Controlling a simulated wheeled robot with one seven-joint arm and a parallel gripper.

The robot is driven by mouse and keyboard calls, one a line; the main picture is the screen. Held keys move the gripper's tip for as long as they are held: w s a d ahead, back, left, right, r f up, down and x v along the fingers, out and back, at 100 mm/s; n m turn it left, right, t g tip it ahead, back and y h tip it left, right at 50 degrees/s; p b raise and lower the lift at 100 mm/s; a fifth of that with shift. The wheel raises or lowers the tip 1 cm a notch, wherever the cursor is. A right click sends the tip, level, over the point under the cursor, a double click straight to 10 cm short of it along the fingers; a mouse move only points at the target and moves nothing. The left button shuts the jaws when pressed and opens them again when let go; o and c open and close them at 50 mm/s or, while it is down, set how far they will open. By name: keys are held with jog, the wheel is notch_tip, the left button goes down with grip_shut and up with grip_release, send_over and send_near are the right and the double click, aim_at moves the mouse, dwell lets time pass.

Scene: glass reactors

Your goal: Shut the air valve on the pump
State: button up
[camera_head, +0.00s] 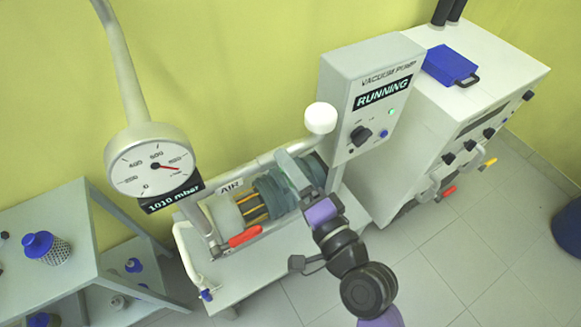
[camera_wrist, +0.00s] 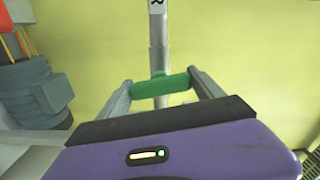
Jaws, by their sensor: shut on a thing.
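The air valve's green handle (camera_wrist: 160,86) lies crosswise over a grey pipe (camera_wrist: 158,40) in the wrist view. My gripper (camera_wrist: 163,84) has one finger at each end of the handle and is shut on it. In the head view my gripper (camera_head: 296,170) reaches to the pipe beside the AIR label (camera_head: 230,187), and the handle is mostly hidden there. The vacuum pump's control box (camera_head: 370,90) reads RUNNING. The round gauge (camera_head: 150,165) has a display (camera_head: 172,195) reading 1010 mbar.
A red handle (camera_head: 245,237) sits low at the pump's front left. A white cabinet (camera_head: 480,75) with a blue case (camera_head: 450,65) is at right. A shelf (camera_head: 50,215) with bottles is at left. The tiled floor in front is clear.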

jog(key=shift+m+p, duration=0.4)
jog(key=shift+m, duration=0.7)
jog(key=o, duration=1.4)
jog(key=shift+c, duration=0.2)
jog(key=b+v, duration=0.2)
jog(key=v, duration=0.5)
jog(key=shift+s+d+b, duration=0.25)
jog(key=shift+s+b, duration=0.1)
jog(key=shift+b, duration=0.05)
